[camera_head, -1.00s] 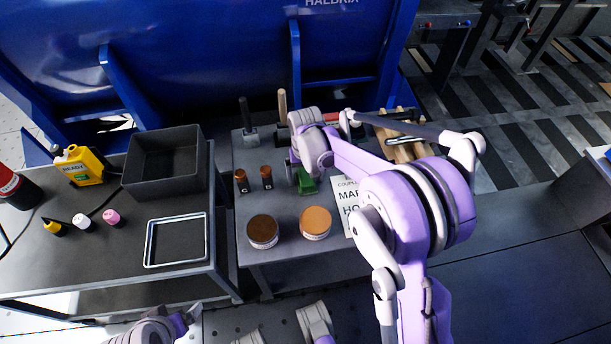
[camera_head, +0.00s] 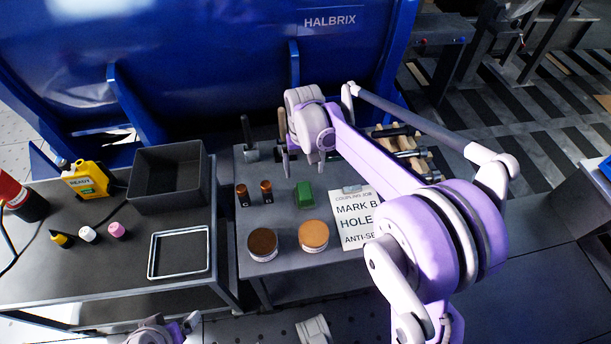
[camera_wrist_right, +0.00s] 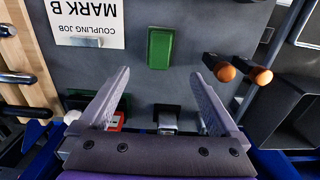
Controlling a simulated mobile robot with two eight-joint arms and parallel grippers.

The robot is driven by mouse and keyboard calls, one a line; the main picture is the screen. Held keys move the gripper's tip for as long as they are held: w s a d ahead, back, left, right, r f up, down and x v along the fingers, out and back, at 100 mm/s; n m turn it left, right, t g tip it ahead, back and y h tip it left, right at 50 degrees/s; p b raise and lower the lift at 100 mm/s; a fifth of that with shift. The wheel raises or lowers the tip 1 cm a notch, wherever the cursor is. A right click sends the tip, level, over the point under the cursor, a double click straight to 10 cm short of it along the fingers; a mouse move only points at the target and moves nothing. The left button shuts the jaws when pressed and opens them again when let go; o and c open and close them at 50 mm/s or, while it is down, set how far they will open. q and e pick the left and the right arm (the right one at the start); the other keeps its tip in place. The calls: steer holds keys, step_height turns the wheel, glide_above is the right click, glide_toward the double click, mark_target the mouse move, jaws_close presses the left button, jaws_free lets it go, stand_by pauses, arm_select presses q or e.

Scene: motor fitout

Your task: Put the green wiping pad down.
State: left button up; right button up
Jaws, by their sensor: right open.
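The green wiping pad (camera_head: 304,195) lies flat on the grey table between the small brown-capped bottles and the paper sheet. It also shows in the right wrist view (camera_wrist_right: 160,48), apart from the fingers. My right gripper (camera_head: 303,165) is open and empty, above and a little behind the pad; its two spread fingers show in the right wrist view (camera_wrist_right: 160,98).
Two round tins (camera_head: 263,244) stand in front of the pad. The bottles (camera_head: 266,191) are to its left, the job sheet (camera_head: 357,217) to its right. Hammers (camera_head: 249,140) stand behind. A dark bin (camera_head: 168,205) and an empty frame tray (camera_head: 151,258) are on the left table.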

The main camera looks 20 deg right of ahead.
steer(key=s+a+n+t, duration=0.1)
steer(key=s+a+t, duration=0.1)
steer(key=s, duration=1)
steer(key=s+a+n+t, duration=0.1)
steer(key=s+a+t, duration=0.1)
steer(key=s, duration=1)
steer(key=shift+s+a+f+n+t, duration=0.25)
steer(key=shift+s+a+n+t, duration=0.15)
steer(key=shift+a, duration=0.1)
